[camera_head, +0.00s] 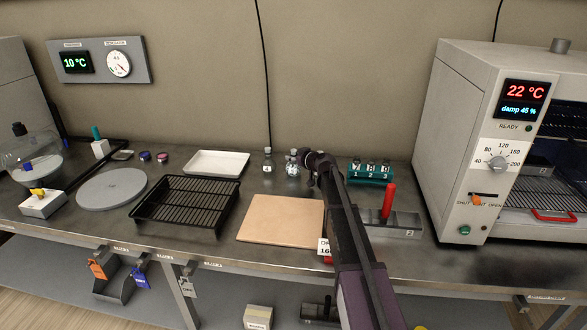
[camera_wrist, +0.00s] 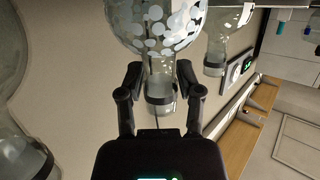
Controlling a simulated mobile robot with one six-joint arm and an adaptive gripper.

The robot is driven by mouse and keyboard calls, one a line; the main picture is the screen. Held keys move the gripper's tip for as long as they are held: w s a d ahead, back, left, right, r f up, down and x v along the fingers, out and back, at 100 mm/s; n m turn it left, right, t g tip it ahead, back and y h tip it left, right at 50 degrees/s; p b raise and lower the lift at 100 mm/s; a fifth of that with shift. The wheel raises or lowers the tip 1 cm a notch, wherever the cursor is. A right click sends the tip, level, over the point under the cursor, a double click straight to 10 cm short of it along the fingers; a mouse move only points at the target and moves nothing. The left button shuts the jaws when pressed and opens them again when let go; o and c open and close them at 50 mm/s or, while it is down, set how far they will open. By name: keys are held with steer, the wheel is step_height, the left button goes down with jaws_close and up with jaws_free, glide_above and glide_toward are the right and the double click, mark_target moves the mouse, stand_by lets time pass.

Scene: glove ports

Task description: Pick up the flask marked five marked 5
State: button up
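In the head view a clear flask with a pale, speckled body (camera_head: 292,168) stands at the back of the bench. My gripper (camera_head: 309,166) is just to its right, at about its height. In the wrist view the speckled flask (camera_wrist: 160,30) is straight ahead, its collared neck (camera_wrist: 160,93) between the two fingers of my gripper (camera_wrist: 160,88). The fingers are open, with a narrow gap showing on each side of the neck. I cannot read a number on this flask. A second clear flask (camera_head: 267,162) stands to its left; its label is not legible.
A green rack (camera_head: 371,180) with several small bottles, some numbered, stands right of my arm. A metal block with a red handle (camera_head: 389,203) is nearby. A white tray (camera_head: 214,163), black wire rack (camera_head: 183,204) and tan board (camera_head: 281,219) lie left. An oven (camera_head: 456,130) stands at right.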

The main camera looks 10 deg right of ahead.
jaws_close()
steer(key=shift+r, duration=0.15)
step_height(320, 180, up, 4)
steer(key=p, duration=0.4)
steer(key=shift+f, duration=0.25)
steer(key=s+d+r+p, duration=0.1)
steer(key=s+d, duration=0.9)
steer(key=s, duration=0.2)
steer(key=shift+s, duration=0.3)
steer(key=shift+r, duration=0.1)
